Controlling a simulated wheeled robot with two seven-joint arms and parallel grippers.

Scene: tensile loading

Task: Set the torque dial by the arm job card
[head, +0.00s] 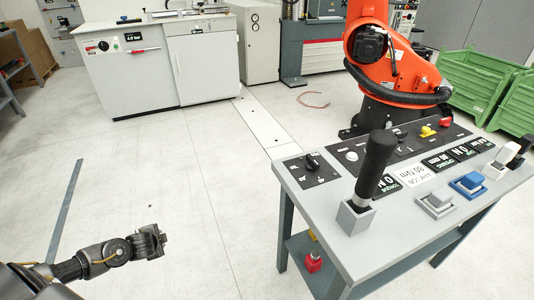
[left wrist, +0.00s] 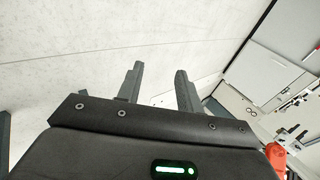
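A black dial (head: 312,161) sits on a dark square plate with small white marks at the left end of the grey console (head: 340,250). The marks are too small to read surely. A white card (head: 414,177) with upside-down print lies on the console top; I can make out "Nm" but not the figure surely. Dark displays, one reading TORQUE (head: 388,185), lie beside it. My left gripper (head: 160,240) is over the floor, well left of the console. In the left wrist view its two fingers (left wrist: 160,85) are apart with nothing between them. My right gripper is not in view.
A black upright handle (head: 377,160) stands in a grey holder close to the dial. A blue block (head: 468,184), a grey block (head: 437,202) and a red knob (head: 445,122) are on the console. An orange robot arm (head: 400,75) stands behind. The floor between my left arm and the console is clear.

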